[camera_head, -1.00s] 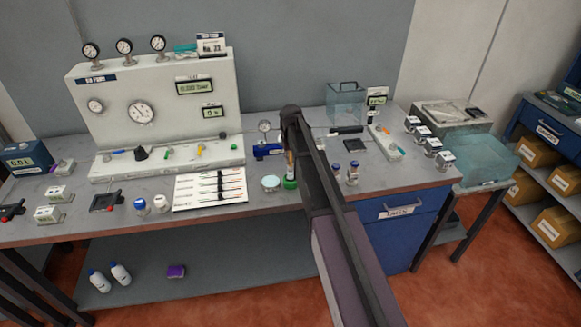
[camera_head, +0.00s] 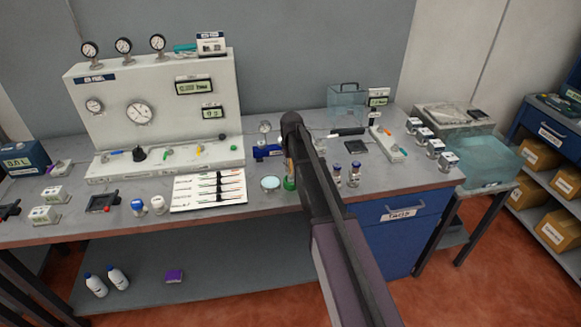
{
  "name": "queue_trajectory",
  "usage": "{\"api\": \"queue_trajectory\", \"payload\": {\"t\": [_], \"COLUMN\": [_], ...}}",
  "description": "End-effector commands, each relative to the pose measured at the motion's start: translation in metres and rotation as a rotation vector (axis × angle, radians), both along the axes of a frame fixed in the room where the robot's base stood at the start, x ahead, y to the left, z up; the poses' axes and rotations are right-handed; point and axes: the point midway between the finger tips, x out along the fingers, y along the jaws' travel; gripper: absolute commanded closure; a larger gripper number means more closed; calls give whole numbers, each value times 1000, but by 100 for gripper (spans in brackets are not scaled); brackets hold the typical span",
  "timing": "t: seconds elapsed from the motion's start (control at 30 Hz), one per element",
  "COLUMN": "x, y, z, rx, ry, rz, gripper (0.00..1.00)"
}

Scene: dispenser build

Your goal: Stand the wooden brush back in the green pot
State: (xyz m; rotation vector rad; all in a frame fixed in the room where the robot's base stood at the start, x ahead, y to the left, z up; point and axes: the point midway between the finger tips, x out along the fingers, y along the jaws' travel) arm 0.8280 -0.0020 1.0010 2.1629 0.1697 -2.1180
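The green pot (camera_head: 289,184) stands near the front edge of the bench, partly covered by my arm. A thin brown upright strip, apparently the wooden brush (camera_head: 288,166), shows just above the pot, beside my arm's dark end. It looks upright and in line with the pot. I cannot tell whether its lower end is inside the pot or above it. My arm reaches in from the lower right and ends over the pot. My gripper's fingers are hidden or too small to make out, so its hold on the brush cannot be seen.
A round pale-blue-topped dish (camera_head: 270,184) stands just left of the pot. A white sheet with dark strips (camera_head: 208,188) lies farther left. Two small vials (camera_head: 354,174) stand to the right of my arm. A blue gauge stand (camera_head: 267,150) is behind.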

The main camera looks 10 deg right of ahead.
Motion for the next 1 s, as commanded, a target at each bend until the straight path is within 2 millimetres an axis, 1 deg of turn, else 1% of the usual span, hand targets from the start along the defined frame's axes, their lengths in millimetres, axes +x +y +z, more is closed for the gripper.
{"api": "queue_trajectory", "payload": {"t": [0.57,0.77,1.0], "x": [0,0,-1], "y": [-1,-1,-1], "z": [3,13,32], "rx": [0,0,0], "ry": [0,0,0], "rz": [-1,-1,-1], "gripper": [43,43,43]}}
